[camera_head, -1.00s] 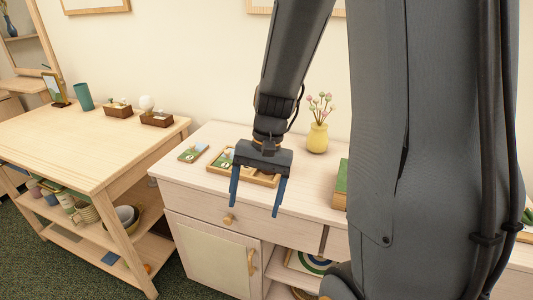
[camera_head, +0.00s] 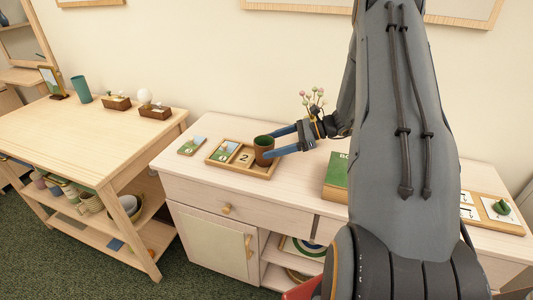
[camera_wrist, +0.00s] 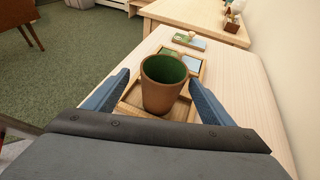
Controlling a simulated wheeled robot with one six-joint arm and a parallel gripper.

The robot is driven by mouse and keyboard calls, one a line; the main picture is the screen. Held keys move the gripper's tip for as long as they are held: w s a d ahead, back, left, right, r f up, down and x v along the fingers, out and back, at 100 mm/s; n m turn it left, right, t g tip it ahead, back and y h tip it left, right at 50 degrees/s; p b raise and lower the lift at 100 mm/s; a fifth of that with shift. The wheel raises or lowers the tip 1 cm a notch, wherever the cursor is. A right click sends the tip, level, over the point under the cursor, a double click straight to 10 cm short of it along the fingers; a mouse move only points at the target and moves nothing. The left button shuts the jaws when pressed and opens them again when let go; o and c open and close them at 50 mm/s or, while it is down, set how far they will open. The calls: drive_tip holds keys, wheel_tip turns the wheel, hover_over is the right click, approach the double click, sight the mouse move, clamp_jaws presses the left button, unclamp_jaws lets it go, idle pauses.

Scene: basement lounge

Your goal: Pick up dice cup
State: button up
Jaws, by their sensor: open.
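The dice cup (camera_head: 263,152) is brown with a green inside. It stands upright at the right end of a shallow wooden tray (camera_head: 221,162) on the pale cabinet. It also shows in the wrist view (camera_wrist: 162,88), in the middle, with the tray (camera_wrist: 128,108) under it. My gripper (camera_head: 284,140) reaches in from the right, low over the tray, with its blue fingers open. In the wrist view my gripper (camera_wrist: 160,82) has one finger on each side of the cup. Whether either finger touches the cup I cannot tell.
Picture cards and a tile numbered 2 (camera_head: 245,158) lie in the tray. A small card piece (camera_head: 192,146) lies left of it. A green book (camera_head: 336,176) is to the right, and flowers (camera_head: 314,101) stand behind my gripper. A wooden table (camera_head: 88,140) stands left.

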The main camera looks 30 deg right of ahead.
drive_tip(key=shift+p+x, duration=0.3)
drive_tip(key=shift+x, duration=0.7)
drive_tip(key=shift+p+x, duration=1.4)
drive_tip(key=shift+x, duration=1.25)
drive_tip(key=shift+w+d+f, duration=0.1)
drive_tip(key=shift+w+d, duration=0.05)
drive_tip(key=shift+c, duration=0.3)
drive_tip(key=c, duration=1.1)
